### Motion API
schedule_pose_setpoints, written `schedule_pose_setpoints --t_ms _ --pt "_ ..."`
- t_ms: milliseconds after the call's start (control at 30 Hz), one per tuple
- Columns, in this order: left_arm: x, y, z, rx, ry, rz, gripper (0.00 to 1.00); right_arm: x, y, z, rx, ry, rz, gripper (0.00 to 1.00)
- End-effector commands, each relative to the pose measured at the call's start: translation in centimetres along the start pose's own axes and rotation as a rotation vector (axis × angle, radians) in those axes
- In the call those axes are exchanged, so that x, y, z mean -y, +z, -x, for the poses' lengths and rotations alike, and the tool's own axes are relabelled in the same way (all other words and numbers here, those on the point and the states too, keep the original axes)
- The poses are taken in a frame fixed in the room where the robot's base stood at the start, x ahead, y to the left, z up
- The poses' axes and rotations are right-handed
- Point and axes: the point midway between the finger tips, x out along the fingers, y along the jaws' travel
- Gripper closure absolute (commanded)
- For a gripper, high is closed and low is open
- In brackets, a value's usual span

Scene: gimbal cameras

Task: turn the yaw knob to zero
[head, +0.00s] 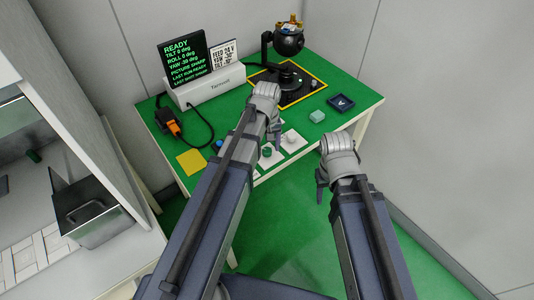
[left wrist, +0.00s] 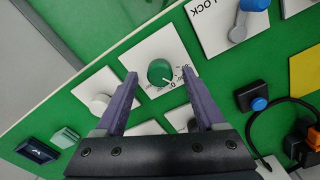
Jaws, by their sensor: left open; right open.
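A green knob (left wrist: 160,72) sits on a white plate with a printed scale, in the middle of the left wrist view. It also shows near the table's front edge in the head view (head: 267,152). Its plate's name is not readable, so I cannot tell that it is the yaw knob. My left gripper (left wrist: 159,76) is open, its fingertips on either side of the knob in the picture; contact is not visible. The display (head: 186,62) reads READY, tilt 0, roll 0, and a negative yaw in the thirties. My right gripper (head: 322,185) is open and empty off the front edge.
A white knob (left wrist: 100,103) is beside the green one. A blue-handled lever (left wrist: 238,34) stands on a LOCK plate. A black camera gimbal (head: 288,42) stands on a yellow-edged black mat at the back. A teal block (head: 317,116) and dark tray (head: 341,103) lie right.

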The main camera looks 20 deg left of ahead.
Motion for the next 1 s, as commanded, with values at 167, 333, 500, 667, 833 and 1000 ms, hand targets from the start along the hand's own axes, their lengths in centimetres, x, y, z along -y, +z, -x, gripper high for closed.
schedule_pose_setpoints --t_ms 167,333,500,667,833,1000 --pt "0.0 0.01 -0.98 0.0 0.0 0.0 0.28 0.1 -0.06 -0.98 0.0 0.0 0.0 0.5" --pt "0.0 0.0 -0.86 0.0 0.0 0.0 0.28 0.08 -0.05 -0.85 0.0 0.0 0.0 0.5" --pt "0.0 0.0 -0.86 0.0 0.0 0.0 0.42 0.08 -0.05 -0.85 0.0 0.0 0.0 0.5" --pt "0.0 0.01 -0.86 0.0 0.0 0.0 0.6 0.08 -0.05 -0.86 0.0 0.0 0.0 0.5" --pt "0.0 0.0 -0.86 0.0 0.0 0.0 0.79 0.08 -0.05 -0.86 0.0 0.0 0.0 0.5" --pt "0.0 0.01 -0.86 0.0 0.0 0.0 0.98 0.08 -0.05 -0.86 0.0 0.0 0.0 0.5"
